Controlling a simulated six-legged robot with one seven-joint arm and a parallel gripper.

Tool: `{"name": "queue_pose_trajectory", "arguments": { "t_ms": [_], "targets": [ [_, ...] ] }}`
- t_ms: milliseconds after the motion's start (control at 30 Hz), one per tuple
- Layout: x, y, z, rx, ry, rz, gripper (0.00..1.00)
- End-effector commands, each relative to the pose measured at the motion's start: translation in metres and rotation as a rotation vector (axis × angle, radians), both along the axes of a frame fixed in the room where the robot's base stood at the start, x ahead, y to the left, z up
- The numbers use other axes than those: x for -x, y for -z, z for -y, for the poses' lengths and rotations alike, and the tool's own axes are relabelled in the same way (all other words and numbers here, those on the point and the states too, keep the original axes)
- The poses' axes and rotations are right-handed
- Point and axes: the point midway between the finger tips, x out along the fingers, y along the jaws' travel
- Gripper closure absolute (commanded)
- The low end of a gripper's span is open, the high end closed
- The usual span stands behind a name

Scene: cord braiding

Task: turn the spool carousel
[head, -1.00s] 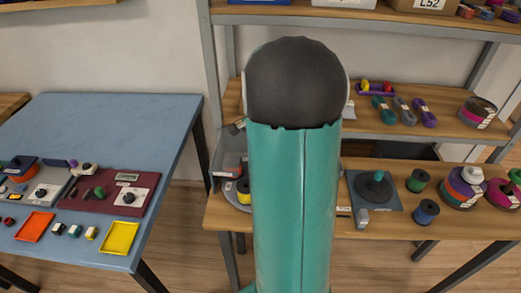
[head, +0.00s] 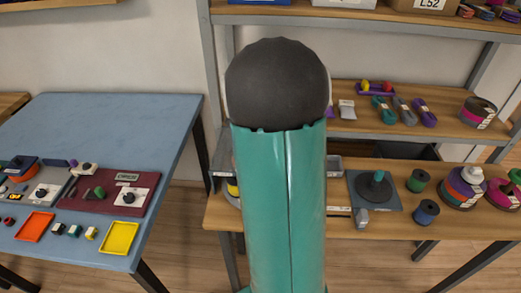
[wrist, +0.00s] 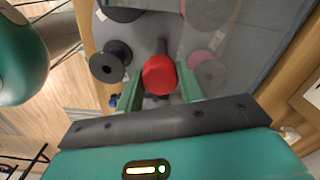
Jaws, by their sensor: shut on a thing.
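My gripper (wrist: 159,86) has its two green fingers on either side of a red knob (wrist: 159,75) and is shut on it. The spool carousel (wrist: 150,35) shows in the wrist view as a grey surface around the knob. A dark spool with a blue-purple band (wrist: 110,65) is left of the knob, and a pink spool (wrist: 209,72) is right of it. A red-rimmed spool (wrist: 208,10) and a black one (wrist: 122,12) are farther up. In the head view my arm hides the gripper and most of the carousel; a yellow spool (head: 233,188) peeks out left.
On the wooden bench a dark disc with a teal knob (head: 376,188) sits on a blue-grey plate. A blue table (head: 120,105) with trays is at left. Shelves (head: 350,125) rise behind.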

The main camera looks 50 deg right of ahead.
Motion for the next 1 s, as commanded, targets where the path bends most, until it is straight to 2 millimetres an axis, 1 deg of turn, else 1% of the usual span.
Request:
{"name": "queue_pose_trajectory", "arguments": {
  "t_ms": [500, 733, 1000],
  "targets": [
    [-0.0007, -0.0020, 0.0011, 0.004, 0.239, 0.004, 1.00],
    [-0.0006, -0.0020, 0.0013, 0.004, 0.304, 0.004, 1.00],
    [-0.0005, -0.0021, 0.0014, 0.004, 0.335, 0.004, 1.00]
  ]
}}
